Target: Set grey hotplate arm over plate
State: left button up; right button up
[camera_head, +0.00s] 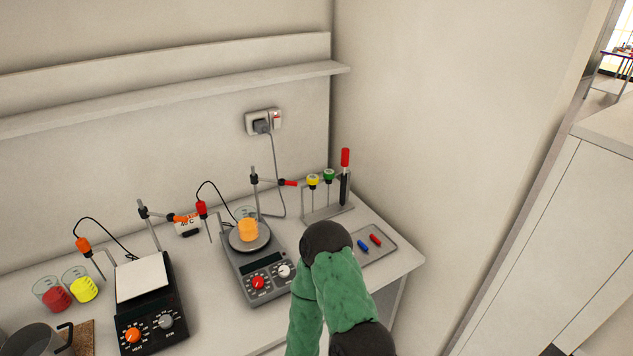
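The grey hotplate (243,276) stands right of centre on the bench, with a red knob and a white knob on its front. Orange contents (248,230) sit on its round plate (262,240). An upright rod (254,200) rises behind the plate. Its side arm (273,182) has a red end and points right, away from above the plate. A red-topped probe (201,209) with a black cable hangs left of the plate, not over it. One of my green-sleeved arms is bent in front, right of the hotplate. Neither gripper shows.
A black hotplate (180,303) with a white top stands left. Beakers with red (57,298) and yellow (84,289) contents and a pot (38,341) are further left. A rack (328,212) and a tray (383,234) with small red and blue items stand right, near the side wall.

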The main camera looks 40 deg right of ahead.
aim_at(255, 180)
jog(key=j+z, duration=0.2)
jog(key=z, duration=0.2)
jog(key=k+j+z, duration=0.1)
jog(key=z, duration=0.3)
jog(key=k+j+z, duration=0.1)
jog(key=j+z, duration=0.3)
jog(key=l, duration=0.05)
